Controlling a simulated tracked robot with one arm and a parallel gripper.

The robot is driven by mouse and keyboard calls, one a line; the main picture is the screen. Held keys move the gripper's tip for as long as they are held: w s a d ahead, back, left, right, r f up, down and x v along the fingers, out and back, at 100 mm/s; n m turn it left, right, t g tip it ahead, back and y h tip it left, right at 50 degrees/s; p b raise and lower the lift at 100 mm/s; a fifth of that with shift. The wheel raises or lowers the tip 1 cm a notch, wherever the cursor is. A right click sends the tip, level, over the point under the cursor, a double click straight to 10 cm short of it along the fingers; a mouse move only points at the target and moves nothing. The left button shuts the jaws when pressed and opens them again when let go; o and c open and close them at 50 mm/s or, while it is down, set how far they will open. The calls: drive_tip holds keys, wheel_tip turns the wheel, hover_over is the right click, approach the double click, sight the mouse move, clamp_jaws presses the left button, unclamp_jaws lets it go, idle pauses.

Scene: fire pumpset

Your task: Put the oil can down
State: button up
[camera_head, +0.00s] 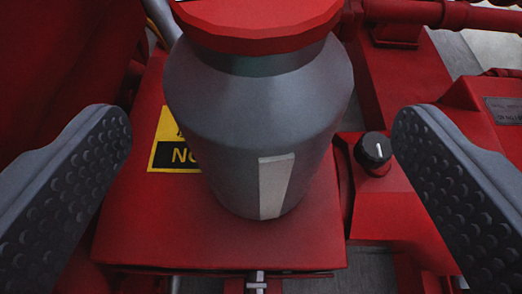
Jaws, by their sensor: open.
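The oil can (258,115) is a grey, rounded can with a red cap (258,22) and a pale label patch on its front. It looks upright, with its base on a flat red surface (160,225) of the pumpset. My gripper (262,130) is open, with one dimpled finger on each side of the can. There are visible gaps between the can and both fingers. The top of the cap is cut off by the upper picture edge.
A yellow and black label (172,145) is partly hidden behind the can. A black knob (373,152) with a white mark stands right of the can, near the right finger. Red pipes (430,14) run at the upper right. A small plate (504,110) is at the right edge.

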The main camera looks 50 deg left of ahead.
drive_tip(key=p+v, duration=0.1)
drive_tip(key=v, duration=0.6)
